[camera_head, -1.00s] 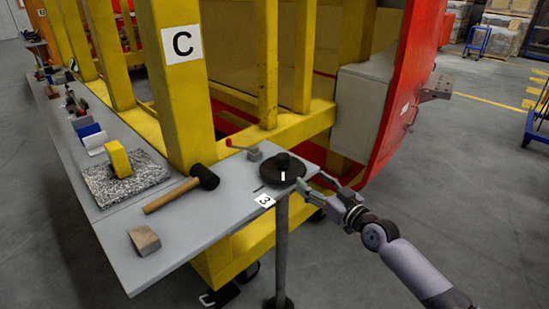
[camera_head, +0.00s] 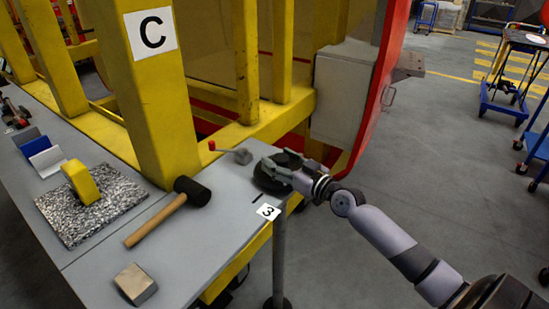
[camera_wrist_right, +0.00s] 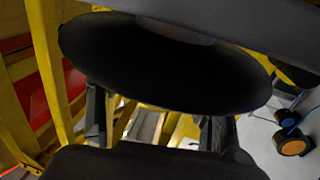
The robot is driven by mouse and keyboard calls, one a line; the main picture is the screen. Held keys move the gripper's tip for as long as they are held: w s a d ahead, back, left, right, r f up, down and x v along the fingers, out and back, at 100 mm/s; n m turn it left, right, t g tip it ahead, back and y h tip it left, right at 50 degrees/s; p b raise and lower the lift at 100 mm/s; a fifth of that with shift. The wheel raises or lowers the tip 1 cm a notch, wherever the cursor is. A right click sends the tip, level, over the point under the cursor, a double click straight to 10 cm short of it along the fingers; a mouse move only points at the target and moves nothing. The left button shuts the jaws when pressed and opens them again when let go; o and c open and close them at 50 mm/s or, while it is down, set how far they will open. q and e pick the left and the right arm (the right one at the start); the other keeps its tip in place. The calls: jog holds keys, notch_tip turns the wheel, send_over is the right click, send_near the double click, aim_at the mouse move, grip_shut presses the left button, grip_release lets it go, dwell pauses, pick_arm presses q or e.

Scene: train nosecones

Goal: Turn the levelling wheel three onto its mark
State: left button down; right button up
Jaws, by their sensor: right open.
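The levelling wheel three (camera_head: 268,183) is a dark round disc at the bench corner, above a grey post. A white label "3" (camera_head: 268,211) and a short dark mark (camera_head: 256,197) lie just in front of it. My right gripper (camera_head: 277,168) is open, coming from the right, with its fingers over the wheel and hiding part of it. I cannot tell whether they touch it. In the right wrist view the wheel (camera_wrist_right: 165,65) fills the upper middle, and the open fingers (camera_wrist_right: 155,125) show below it, wide apart. The wheel's white line is hidden. My left gripper is not in view.
A red-tipped lever clamp (camera_head: 236,154) stands just behind the wheel. A mallet (camera_head: 180,205), a metal block (camera_head: 135,284) and a yellow-handled pad (camera_head: 85,190) lie on the bench to the left. Yellow posts and a red panel rise behind.

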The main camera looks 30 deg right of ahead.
jog(key=shift+s, duration=0.1)
jog(key=shift+c, duration=0.7)
grip_shut()
